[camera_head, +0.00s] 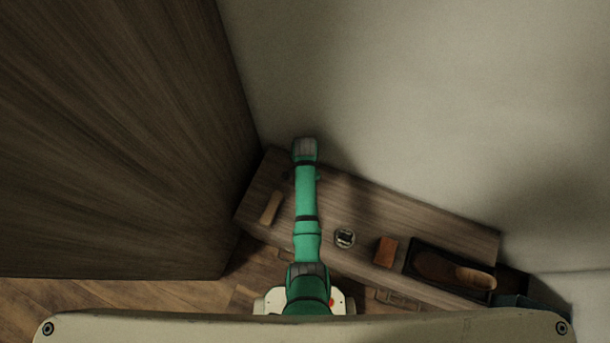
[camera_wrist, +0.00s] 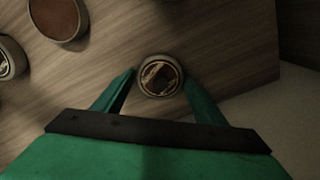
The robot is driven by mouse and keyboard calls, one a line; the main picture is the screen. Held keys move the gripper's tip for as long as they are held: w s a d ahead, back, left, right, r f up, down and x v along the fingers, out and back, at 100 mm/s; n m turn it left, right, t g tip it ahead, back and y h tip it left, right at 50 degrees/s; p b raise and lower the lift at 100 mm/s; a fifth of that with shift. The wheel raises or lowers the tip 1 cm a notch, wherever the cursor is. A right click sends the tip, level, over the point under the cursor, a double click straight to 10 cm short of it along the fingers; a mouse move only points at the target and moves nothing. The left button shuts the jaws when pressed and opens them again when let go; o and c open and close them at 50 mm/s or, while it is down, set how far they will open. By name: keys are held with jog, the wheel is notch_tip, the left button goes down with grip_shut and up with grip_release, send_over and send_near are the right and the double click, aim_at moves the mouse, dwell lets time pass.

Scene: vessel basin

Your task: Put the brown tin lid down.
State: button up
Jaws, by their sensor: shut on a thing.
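My gripper (camera_wrist: 160,78) is shut on the brown tin lid (camera_wrist: 161,72), a small round piece with a pale rim and a brown and dark printed face. The lid sits between the two green fingertips in the wrist view, over the wooden top. I cannot tell whether it touches the wood. In the head view my own arm hides the fingers and the lid.
The wooden cabinet top (camera_head: 400,220) stands against a pale wall. A round tin (camera_head: 344,238), an orange-brown block (camera_head: 385,251), a dark tray (camera_head: 416,246) with a brown shoe (camera_head: 455,271), and a wooden piece (camera_head: 270,207) rest on it. A brown disc (camera_wrist: 58,17) shows in the wrist view.

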jog(key=o, duration=1)
jog(key=shift+f, duration=0.1)
jog(key=shift+o, duration=0.2)
notch_tip(320, 180, up, 12)
jog(key=s+a+f+n+t, duration=0.1)
jog(key=s+a+n+t, duration=0.2)
jog(key=s, duration=0.5)
jog(key=s+f+n+t, duration=0.2)
jog(key=s+t, duration=0.2)
jog(key=s, duration=0.3)
jog(key=s+d+r+n+t, duration=0.1)
jog(key=s+r+n+t, duration=0.1)
jog(key=s+r, duration=0.3)
jog(key=s+d+r+n+t, duration=0.1)
jog(key=s+r, duration=0.4)
jog(key=r, duration=0.8)
jog(key=s+d+r+n+t, duration=0.1)
jog(key=s+r+n+t, duration=0.2)
jog(key=r, duration=0.6)
jog(key=shift+s+t, duration=0.95)
jog(key=shift+t, duration=0.25)
